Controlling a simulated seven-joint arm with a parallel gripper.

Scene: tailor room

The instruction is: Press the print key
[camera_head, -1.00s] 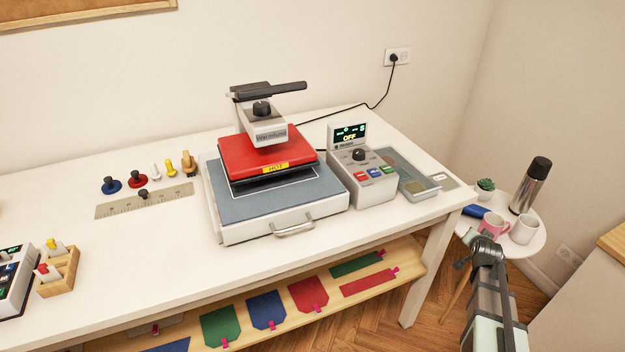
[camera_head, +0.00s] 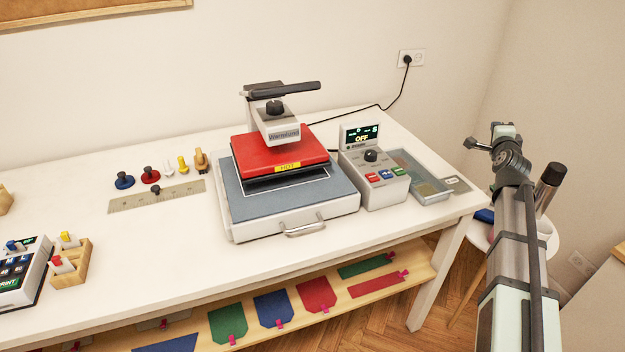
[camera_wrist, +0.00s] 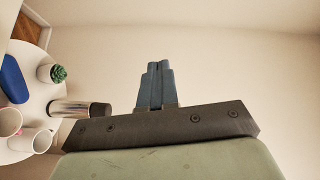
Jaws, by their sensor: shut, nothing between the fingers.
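The keypad device (camera_head: 20,270) stands at the left edge of the head view, cut off by the frame. It has dark keys and a green display. A key marked PRINT (camera_head: 8,283) shows in part near its front edge. My gripper (camera_wrist: 155,87) shows in the wrist view with its two blue-grey fingers together and nothing between them. It points towards bare wall, with no key near it. In the head view my arm is raised at the right, beyond the table's right end and far from the keypad device. The fingers cannot be made out there.
A red heat press (camera_head: 280,150) and its control box (camera_head: 372,178) stand mid-table. A wooden holder (camera_head: 72,270) with stamps stands beside the keypad device. Several coloured knobs stand behind a ruler (camera_head: 160,195). A round side table (camera_wrist: 40,95) carries cups, a plant and a flask.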

